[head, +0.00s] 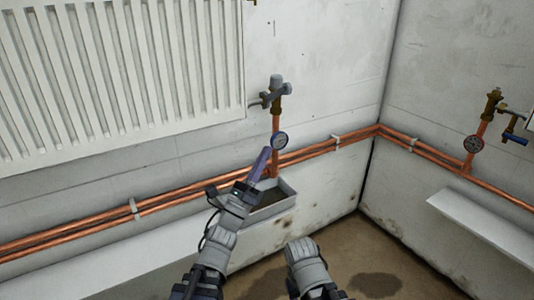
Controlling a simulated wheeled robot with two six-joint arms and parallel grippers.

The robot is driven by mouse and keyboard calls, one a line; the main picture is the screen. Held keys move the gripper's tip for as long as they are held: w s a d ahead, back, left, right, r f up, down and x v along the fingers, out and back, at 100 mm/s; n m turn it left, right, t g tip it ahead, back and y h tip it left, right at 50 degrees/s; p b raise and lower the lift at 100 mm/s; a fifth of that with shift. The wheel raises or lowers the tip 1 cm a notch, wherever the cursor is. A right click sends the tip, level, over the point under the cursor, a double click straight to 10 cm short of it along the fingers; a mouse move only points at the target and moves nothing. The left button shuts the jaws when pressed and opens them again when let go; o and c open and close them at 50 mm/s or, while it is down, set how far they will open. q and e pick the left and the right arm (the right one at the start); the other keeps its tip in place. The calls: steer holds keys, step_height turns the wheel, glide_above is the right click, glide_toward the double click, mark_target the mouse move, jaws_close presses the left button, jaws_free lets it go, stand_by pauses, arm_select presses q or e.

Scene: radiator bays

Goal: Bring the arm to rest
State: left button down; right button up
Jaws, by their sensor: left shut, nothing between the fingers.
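My left arm comes up from the bottom, left of centre. Its gripper (261,163) is shut and empty, with the fingers pointing up and right. The fingers are in front of the copper pipes (325,146), just left of and below a round gauge (280,140). A small grey tray (284,204) on the wall is just right of and below the gripper, which partly covers it. I cannot tell whether the fingers touch anything. Part of my right arm shows at the bottom centre, but its gripper is not in view.
A white radiator (120,75) hangs at the upper left. A valve (276,92) rises above the gauge. On the right wall are another valve (493,100), a second gauge (474,144) and a white ledge (480,222). The stained floor (385,260) is clear at the lower right.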

arm_select(q)
steer(key=w+a+f+n+g+y+p, duration=0.1)
steer(key=w+f+n+g+y+p, duration=0.25)
steer(key=w+f+n+y, duration=0.6)
steer(key=s+f+n+g+y+p, duration=0.3)
steer(key=s+f+n+g, duration=0.3)
steer(key=n, duration=0.5)
steer(key=s+f+n+g+y+p, duration=0.1)
steer(key=s+f+n+g+p, duration=0.2)
steer(key=s, duration=0.4)
steer(key=s+d+f+n+g, duration=0.1)
steer(key=s+f+n+g, duration=0.3)
steer(key=s, duration=0.3)
steer(key=s+f+n+g+y+p, duration=0.1)
steer(key=s+f+n+g+p, duration=0.1)
steer(key=s+n+g, duration=0.3)
step_height(320, 180, up, 38)
steer(key=s+p, duration=0.2)
steer(key=p, duration=3.5)
steer(key=shift+m+g+p, duration=0.3)
steer(key=shift+m+g, duration=0.05)
steer(key=shift+g, duration=0.1)
steer(key=shift+d+f, duration=0.1)
steer(key=shift+f, duration=0.05)
steer(key=c, duration=1.6)
jaws_free()
